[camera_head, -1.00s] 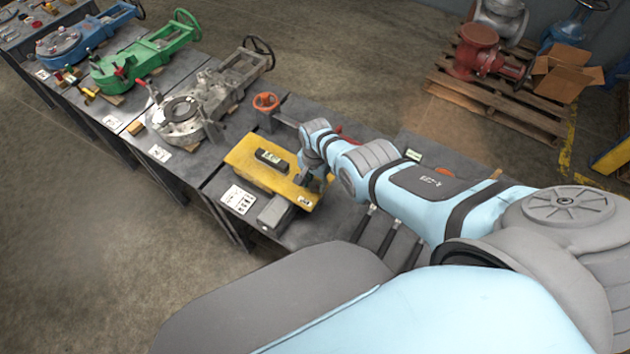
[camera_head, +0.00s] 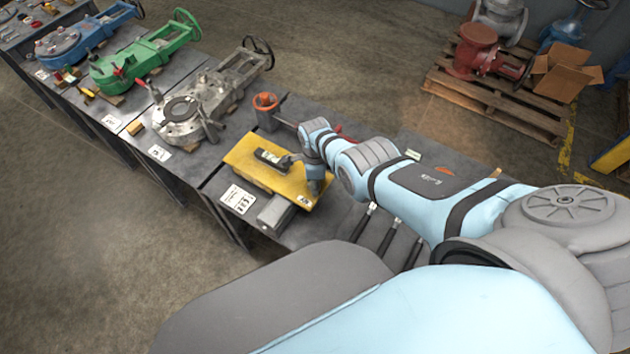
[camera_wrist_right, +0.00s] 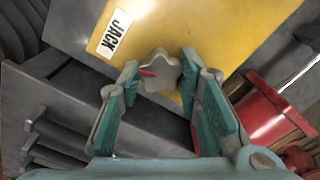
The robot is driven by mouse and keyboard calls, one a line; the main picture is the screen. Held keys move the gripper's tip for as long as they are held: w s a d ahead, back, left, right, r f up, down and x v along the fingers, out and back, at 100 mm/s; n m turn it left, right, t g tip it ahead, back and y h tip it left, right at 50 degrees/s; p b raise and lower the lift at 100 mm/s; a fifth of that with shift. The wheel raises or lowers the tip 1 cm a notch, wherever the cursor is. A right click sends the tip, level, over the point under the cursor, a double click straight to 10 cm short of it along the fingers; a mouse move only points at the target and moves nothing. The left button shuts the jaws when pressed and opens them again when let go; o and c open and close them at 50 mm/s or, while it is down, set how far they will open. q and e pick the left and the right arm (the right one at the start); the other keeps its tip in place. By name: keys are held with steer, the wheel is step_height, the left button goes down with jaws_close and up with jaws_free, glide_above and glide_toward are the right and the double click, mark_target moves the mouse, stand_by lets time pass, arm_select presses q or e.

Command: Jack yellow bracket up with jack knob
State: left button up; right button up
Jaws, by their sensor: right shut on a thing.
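The yellow bracket (camera_head: 252,168) lies on the grey bench, with a spirit level (camera_head: 272,157) on its top. In the right wrist view the bracket (camera_wrist_right: 222,35) fills the top and bears a white JACK label (camera_wrist_right: 115,33). The grey lobed jack knob (camera_wrist_right: 160,75) is beside the bracket edge, with a small red mark near it. My right gripper (camera_wrist_right: 160,68) is shut on the knob, with a green-padded finger on either side. In the head view my wrist hides the knob. My left gripper is out of view.
A grey block (camera_head: 276,213) is at the bracket's near end. A red part (camera_wrist_right: 270,115) is right of my fingers. Tools (camera_head: 377,232) lie on the bench to the right. A grey valve (camera_head: 185,115) is on the neighbouring bench.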

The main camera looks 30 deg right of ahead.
steer(key=shift+s+a+f+m, duration=0.1)
steer(key=shift+s+m, duration=0.05)
steer(key=shift+m, duration=0.8)
steer(key=shift+s+f+m, duration=0.1)
steer(key=shift+s+m, duration=0.05)
steer(key=shift+m, duration=0.8)
steer(key=o, duration=1.1)
steer(key=shift+w+r, duration=0.1)
steer(key=shift+o, duration=0.2)
steer(key=shift+w, duration=0.1)
steer(key=shift+r, duration=0.1)
steer(key=shift+w+r, duration=0.15)
steer(key=shift+r, duration=0.35)
step_height(320, 180, up, 11)
